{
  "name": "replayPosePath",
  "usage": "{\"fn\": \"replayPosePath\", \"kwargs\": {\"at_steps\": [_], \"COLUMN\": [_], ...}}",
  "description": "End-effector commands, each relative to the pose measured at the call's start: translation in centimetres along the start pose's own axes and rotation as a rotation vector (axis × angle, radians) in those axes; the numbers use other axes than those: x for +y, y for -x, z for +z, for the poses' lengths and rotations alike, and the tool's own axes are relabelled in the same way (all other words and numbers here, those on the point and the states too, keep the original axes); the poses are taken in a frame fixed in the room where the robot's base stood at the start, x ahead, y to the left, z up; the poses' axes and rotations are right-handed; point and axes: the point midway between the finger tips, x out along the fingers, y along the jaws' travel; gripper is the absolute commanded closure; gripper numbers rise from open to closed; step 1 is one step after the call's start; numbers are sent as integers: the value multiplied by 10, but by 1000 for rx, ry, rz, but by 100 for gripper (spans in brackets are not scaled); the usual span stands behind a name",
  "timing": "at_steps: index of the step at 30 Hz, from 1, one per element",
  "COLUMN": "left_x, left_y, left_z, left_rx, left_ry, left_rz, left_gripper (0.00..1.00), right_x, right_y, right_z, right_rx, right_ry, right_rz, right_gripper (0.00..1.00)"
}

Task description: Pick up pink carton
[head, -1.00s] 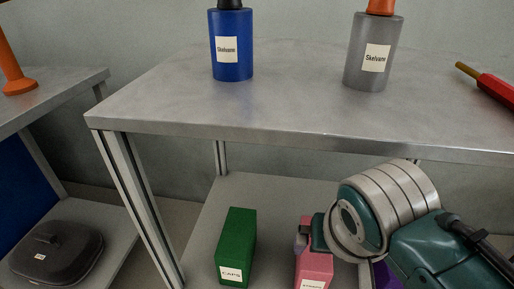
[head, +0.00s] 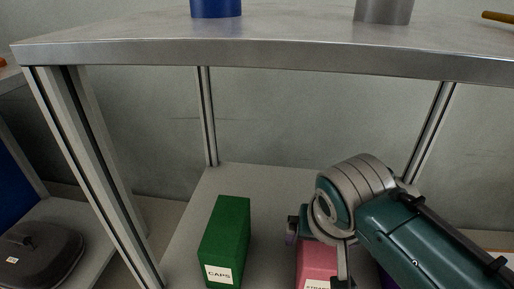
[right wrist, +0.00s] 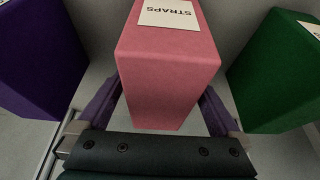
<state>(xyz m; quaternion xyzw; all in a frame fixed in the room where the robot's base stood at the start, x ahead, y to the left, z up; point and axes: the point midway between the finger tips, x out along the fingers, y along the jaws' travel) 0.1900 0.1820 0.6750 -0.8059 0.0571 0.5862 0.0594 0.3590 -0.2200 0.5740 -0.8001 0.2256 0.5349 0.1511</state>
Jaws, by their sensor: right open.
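The pink carton (head: 317,262), labelled STRAPS, stands on the lower shelf, partly hidden by my right arm in the head view. My right gripper (head: 317,248) is at its upper part, with the fingers apart. In the right wrist view the pink carton (right wrist: 168,75) fills the space between the purple fingers of my right gripper (right wrist: 160,98), one on each side. The jaws are open; I cannot tell whether either finger touches the carton. My left gripper is not in view.
A green CAPS carton (head: 227,240) stands left of the pink one. A purple carton (right wrist: 38,60) stands on its other side. The upper shelf (head: 280,52) runs above, with blue (head: 215,7) and grey (head: 384,10) containers. A metal post (head: 95,170) stands at the left.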

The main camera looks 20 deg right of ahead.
Motion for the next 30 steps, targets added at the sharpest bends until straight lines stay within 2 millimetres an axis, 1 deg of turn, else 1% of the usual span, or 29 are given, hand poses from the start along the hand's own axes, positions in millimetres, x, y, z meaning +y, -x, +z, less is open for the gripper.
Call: {"fn": "replayPosePath", "kwargs": {"at_steps": [25,26,30], "left_x": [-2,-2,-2], "left_y": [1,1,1], "left_z": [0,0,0], "left_rx": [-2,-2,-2], "left_ry": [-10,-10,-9], "left_rz": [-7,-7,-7], "left_gripper": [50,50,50], "right_x": [0,0,0], "right_y": [-4,-4,-4], "right_z": [2,2,2], "right_rx": [0,0,0], "right_ry": [1,1,1], "right_rz": [0,0,0], "right_gripper": [0,1,17]}}
